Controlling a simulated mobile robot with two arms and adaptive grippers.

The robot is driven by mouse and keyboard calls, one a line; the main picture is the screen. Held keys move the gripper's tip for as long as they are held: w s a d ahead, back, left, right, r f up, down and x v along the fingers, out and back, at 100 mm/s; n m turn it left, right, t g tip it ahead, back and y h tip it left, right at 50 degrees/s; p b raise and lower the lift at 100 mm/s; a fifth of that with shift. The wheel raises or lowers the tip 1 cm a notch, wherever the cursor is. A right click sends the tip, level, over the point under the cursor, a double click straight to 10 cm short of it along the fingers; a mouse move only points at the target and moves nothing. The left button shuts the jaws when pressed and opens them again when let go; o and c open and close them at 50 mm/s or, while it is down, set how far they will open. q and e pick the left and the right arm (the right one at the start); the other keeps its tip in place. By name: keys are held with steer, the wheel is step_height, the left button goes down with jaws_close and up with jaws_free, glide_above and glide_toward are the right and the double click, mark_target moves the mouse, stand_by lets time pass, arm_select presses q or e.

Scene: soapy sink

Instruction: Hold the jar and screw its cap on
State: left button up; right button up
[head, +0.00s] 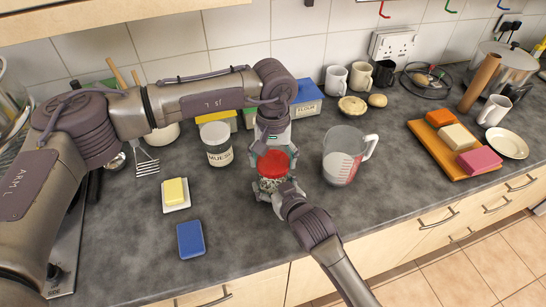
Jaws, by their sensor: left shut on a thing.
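The jar (270,184), clear with speckled contents, stands upright on the grey worktop near its front edge. The red cap (273,164) is at the jar's mouth; I cannot tell whether it rests on the rim or hangs just above it. My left gripper (275,158) points down from above and is shut on the cap, with its fingers on either side. My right gripper (276,192) comes in low from the front right, with its fingers around the jar's lower part. They hide some of the jar, and I cannot tell whether they press on it.
A measuring jug (340,168) stands close to the right of the jar. A muesli jar (217,153) stands to the left, with a butter dish (176,196) and blue sponge (190,239) nearer the front. Canisters stand behind. An orange tray (427,135) holds blocks at the right.

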arm_select(q)
steer(key=shift+f, duration=0.3)
arm_select(e)
jaws_close()
arm_select(q)
steer(key=m, duration=0.5)
steer(key=shift+a, duration=0.15)
steer(key=m, duration=0.4)
steer(key=shift+w+a+m, duration=0.1)
steer(key=shift+w+m, duration=0.05)
steer(key=shift+m, duration=0.15)
steer(key=o, duration=0.6)
steer(key=shift+r, duration=2.2)
